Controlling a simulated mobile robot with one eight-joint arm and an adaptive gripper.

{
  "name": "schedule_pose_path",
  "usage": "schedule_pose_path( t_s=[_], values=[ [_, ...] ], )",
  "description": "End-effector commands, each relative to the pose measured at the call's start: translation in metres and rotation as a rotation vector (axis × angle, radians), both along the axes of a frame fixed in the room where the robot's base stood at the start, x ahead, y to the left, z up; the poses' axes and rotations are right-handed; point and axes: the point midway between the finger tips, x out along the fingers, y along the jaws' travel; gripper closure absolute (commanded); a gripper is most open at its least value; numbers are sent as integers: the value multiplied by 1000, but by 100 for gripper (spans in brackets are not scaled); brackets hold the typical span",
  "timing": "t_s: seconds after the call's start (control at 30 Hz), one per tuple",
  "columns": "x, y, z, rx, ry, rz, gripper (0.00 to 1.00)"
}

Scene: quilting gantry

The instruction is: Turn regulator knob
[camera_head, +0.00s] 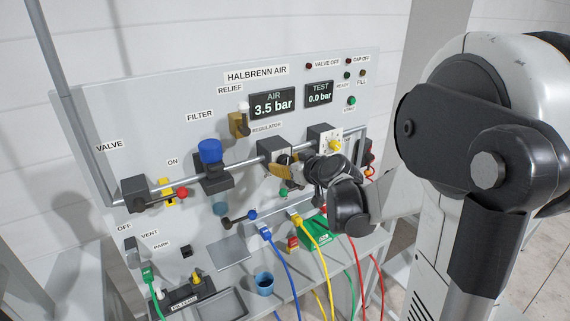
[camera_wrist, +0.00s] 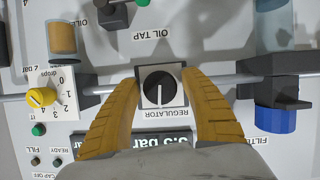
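The regulator is a dark block (camera_head: 270,147) on the pipe, left of my gripper (camera_head: 284,177) in the head view. Its round black knob (camera_wrist: 160,87) with a white pointer line faces the wrist camera, on a pale square plate (camera_wrist: 143,74). The wrist picture is upside down; the line runs along its vertical. My gripper (camera_wrist: 161,78) is open, its two yellow fingers on either side of the knob with gaps visible. Whether the tips reach the knob's depth I cannot tell. In the head view my gripper hides most of the knob. The AIR display (camera_head: 273,105) reads 3.5 bar.
A blue-topped filter (camera_head: 210,152) stands left on the pipe, near a red-ended valve lever (camera_head: 180,192). A white dial with a yellow knob (camera_head: 334,145) is close right of my gripper. Blue (camera_head: 279,260), yellow, green and red hoses hang below. The TEST display (camera_head: 319,94) reads 0.0 bar.

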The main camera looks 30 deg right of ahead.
Motion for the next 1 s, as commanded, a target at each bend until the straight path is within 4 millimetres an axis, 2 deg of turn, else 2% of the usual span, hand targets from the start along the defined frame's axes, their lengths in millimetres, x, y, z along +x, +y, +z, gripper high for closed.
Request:
schedule_pose_path(
  t_s=[0.03, 0.1, 0.13, 0.57, 0.77, 1.0],
  values=[
    [0, 0, 0, 0, 0, 0, 66],
    [0, 0, 0, 0, 0, 0, 87],
    [0, 0, 0, 0, 0, 0, 93],
    [0, 0, 0, 36, 1, 0, 93],
    [0, -1, -1, 138, 5, -1, 93],
    [0, -1, -1, 345, 11, -1, 93]
  ],
)
